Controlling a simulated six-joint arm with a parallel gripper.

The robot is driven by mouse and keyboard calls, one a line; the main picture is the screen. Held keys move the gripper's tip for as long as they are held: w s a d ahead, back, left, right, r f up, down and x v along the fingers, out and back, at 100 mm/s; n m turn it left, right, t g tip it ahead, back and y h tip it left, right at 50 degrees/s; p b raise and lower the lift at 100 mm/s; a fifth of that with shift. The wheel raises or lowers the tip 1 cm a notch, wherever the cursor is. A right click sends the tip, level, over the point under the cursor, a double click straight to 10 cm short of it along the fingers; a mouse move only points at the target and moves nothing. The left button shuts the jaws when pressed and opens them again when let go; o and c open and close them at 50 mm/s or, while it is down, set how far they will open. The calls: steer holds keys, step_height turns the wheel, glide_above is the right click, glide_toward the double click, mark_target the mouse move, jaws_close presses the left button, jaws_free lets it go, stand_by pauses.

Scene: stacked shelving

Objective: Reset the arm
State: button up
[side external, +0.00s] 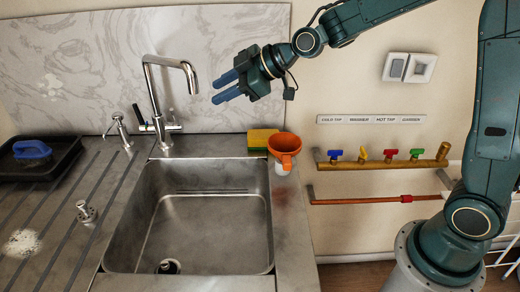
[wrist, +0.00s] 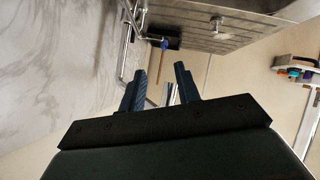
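My gripper (side external: 220,88) is held up in the air, to the right of the tall chrome faucet and above the back of the sink. Its two blue fingers point left and slightly down in the side external view. In the wrist view the fingers of my gripper (wrist: 160,74) stand apart with nothing gripped between them. My arm reaches in from the right, in front of the wall.
The metal sink (side external: 205,268) is empty. The chrome faucet (side external: 155,95) rises behind it. An orange funnel (side external: 284,145) and a yellow-green sponge (side external: 260,139) sit at its right. A black tray (side external: 40,168) holds a blue brush (side external: 32,149). Coloured valves (side external: 390,155) line the wall pipe.

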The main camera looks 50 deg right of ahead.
steer(key=s+d+m+g+h, duration=0.1)
steer(key=s+d+m+h, duration=0.1)
steer(key=s, duration=0.9)
steer(key=s+d+m+g+h, duration=0.1)
steer(key=s+d+m, duration=0.4)
steer(key=s, duration=0.5)
steer(key=s+d+m+g+h, duration=0.2)
steer(key=s+d+m+h, duration=0.1)
steer(key=s, duration=0.8)
steer(key=shift+s+d+r+m, duration=0.3)
steer(key=shift+s+r+m, duration=0.05)
steer(key=shift+m, duration=0.55)
